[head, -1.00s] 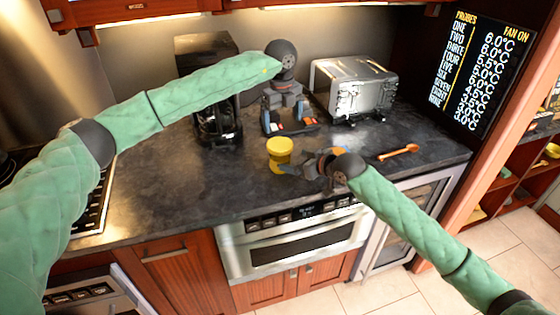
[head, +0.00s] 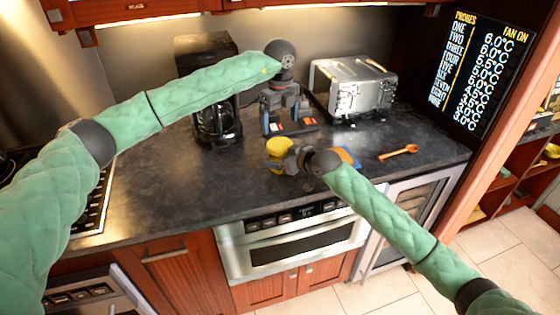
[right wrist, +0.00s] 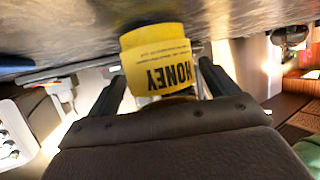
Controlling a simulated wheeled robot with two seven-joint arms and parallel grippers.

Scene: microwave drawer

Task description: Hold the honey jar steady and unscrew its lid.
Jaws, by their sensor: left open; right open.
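The honey jar (head: 274,159) stands upright on the dark counter, with a yellow lid (head: 279,144) on top. Its yellow label with the word HONEY shows upside down in the right wrist view (right wrist: 158,65). My right gripper (head: 287,161) is open with its fingers around the jar's sides at body height; the fingers partly hide the jar in the head view. In the right wrist view the jar sits between the two dark fingers (right wrist: 160,90). My left gripper (head: 290,124) is open and empty, pointing down behind the jar, apart from it.
A coffee maker (head: 214,120) stands at the back left and a silver toaster (head: 356,85) at the back right. An orange spoon (head: 398,152) and a blue item (head: 347,157) lie right of the jar. The counter left of the jar is clear.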

